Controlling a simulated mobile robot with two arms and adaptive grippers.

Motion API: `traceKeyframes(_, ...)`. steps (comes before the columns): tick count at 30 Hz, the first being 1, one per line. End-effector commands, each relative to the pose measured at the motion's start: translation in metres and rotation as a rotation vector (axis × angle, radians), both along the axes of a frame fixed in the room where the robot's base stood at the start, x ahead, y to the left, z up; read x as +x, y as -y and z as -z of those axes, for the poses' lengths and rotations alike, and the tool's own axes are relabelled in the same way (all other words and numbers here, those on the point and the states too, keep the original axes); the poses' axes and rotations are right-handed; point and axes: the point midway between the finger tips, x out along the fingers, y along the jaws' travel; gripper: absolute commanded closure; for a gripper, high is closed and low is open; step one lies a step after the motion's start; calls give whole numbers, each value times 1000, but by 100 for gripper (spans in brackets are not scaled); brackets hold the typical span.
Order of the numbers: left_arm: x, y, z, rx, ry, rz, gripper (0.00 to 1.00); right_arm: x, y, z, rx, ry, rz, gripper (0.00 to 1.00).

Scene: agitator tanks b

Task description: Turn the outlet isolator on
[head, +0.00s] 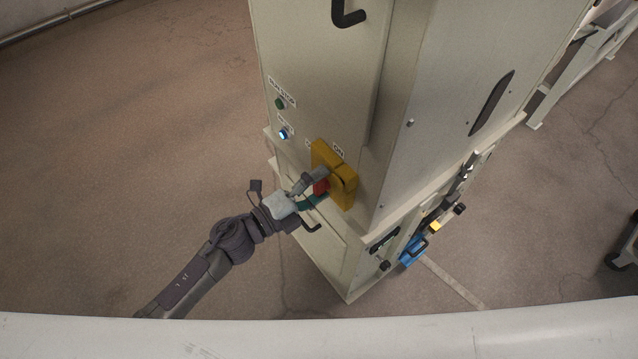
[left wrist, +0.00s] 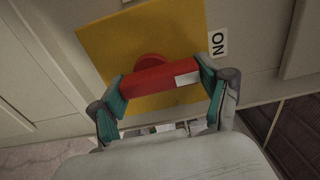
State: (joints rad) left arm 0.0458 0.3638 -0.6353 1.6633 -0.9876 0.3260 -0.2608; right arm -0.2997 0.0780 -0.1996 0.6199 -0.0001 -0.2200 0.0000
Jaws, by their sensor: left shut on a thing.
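The outlet isolator is a red handle on a yellow plate (head: 347,190) on the front of a pale cabinet. In the left wrist view the red handle (left wrist: 160,77) lies across the yellow plate (left wrist: 180,35), tilted slightly up to the right. A white "ON" label (left wrist: 218,43) is right of the plate. My left gripper (left wrist: 161,95) has its teal finger pads at both ends of the red handle and is shut on it. In the head view my left gripper (head: 316,192) partly hides the handle. My right gripper is not in view.
On the cabinet (head: 315,50) a green button (head: 280,103) and a lit blue-white button (head: 283,134) are above left of the isolator. A black handle (head: 349,14) is higher up. A blue part (head: 411,252) is on the right side face. The floor at left is clear.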

Motion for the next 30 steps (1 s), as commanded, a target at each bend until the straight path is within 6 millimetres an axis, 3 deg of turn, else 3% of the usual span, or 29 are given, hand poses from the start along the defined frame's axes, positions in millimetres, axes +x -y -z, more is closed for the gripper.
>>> traceKeyframes(17, -1, 0, 1, 24, 27, 2, 58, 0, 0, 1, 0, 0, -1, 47)
traceKeyframes(18, -1, 0, 1, 24, 27, 2, 20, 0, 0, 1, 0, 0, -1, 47)
traceKeyframes(21, -1, 0, 1, 23, 27, 1, 3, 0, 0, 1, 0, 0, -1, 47)
traceKeyframes(30, 0, 0, 1, 20, 25, 1, 0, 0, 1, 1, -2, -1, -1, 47)
